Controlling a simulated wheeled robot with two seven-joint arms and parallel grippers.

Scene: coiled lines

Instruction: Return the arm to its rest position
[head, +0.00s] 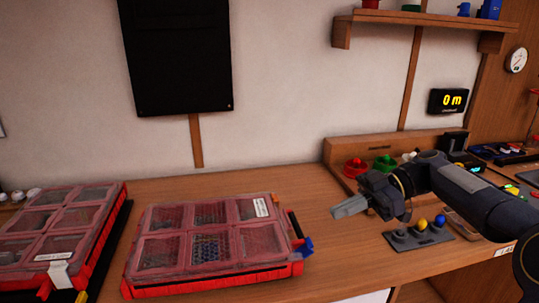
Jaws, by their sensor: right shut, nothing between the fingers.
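My right arm (465,190) comes in from the right side of the head view. Its gripper (336,212) points left and is held above the wooden table, to the right of the nearer red case. The fingers are together with nothing between them. My left gripper does not show.
Two red cases with clear compartment lids, one at left (113,192) and one in the middle (128,282), lie on the table (330,262). A grey stand with coloured knobs (403,244) is below my right arm. Red (355,167) and green (385,163) items stand behind it. A shelf (430,17) is above.

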